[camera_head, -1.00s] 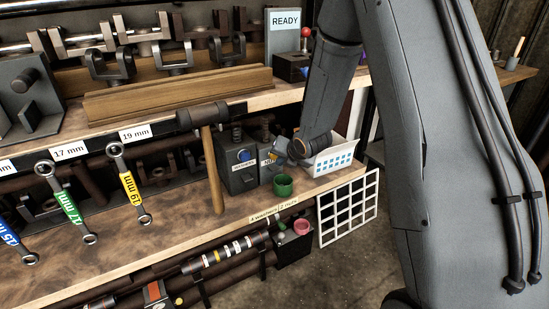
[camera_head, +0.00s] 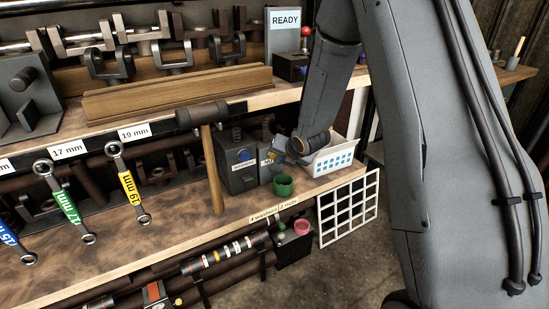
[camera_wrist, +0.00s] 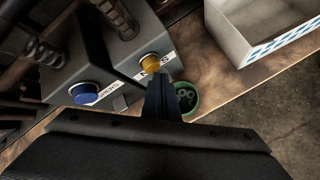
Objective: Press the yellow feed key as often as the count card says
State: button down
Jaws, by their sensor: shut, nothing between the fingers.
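The yellow key (camera_wrist: 151,61) sits on the front of the right-hand dark feeder box, above a label that is partly hidden. My gripper (camera_wrist: 160,84) is shut and empty, with its tips just below the yellow key in the wrist view; I cannot tell whether they touch it. In the head view my gripper (camera_head: 276,157) hides most of that box. The blue key (camera_wrist: 83,93) is on the left-hand box (camera_head: 238,172). The count card (camera_head: 273,212) on the shelf edge reads several washers and 2 nuts. A green cup (camera_head: 283,186) stands below; in the wrist view the cup (camera_wrist: 195,107) holds a few small ring-shaped parts.
A white bin (camera_head: 331,160) stands right of the feeder boxes, close to my wrist. A hammer (camera_head: 212,160) hangs to their left, with several wrenches (camera_head: 64,204) further left. A white grid (camera_head: 348,208) hangs off the shelf's right end. The READY sign (camera_head: 286,19) stands above.

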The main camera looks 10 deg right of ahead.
jog(key=shift+w+a, duration=0.2)
jog(key=shift+w, duration=0.4)
dwell(0.6)
jog(key=shift+s, duration=0.1)
dwell(0.4)
jog(key=shift+s+d+b, duration=0.3)
jog(key=shift+s, duration=0.6)
jog(key=s, duration=0.1)
jog(key=s+d, duration=0.1)
jog(key=s, duration=0.2)
jog(key=shift+s+d, duration=0.3)
jog(key=shift+s, duration=0.05)
jog(key=shift+s+r, duration=0.1)
jog(key=shift+s, duration=0.05)
dwell(2.2)
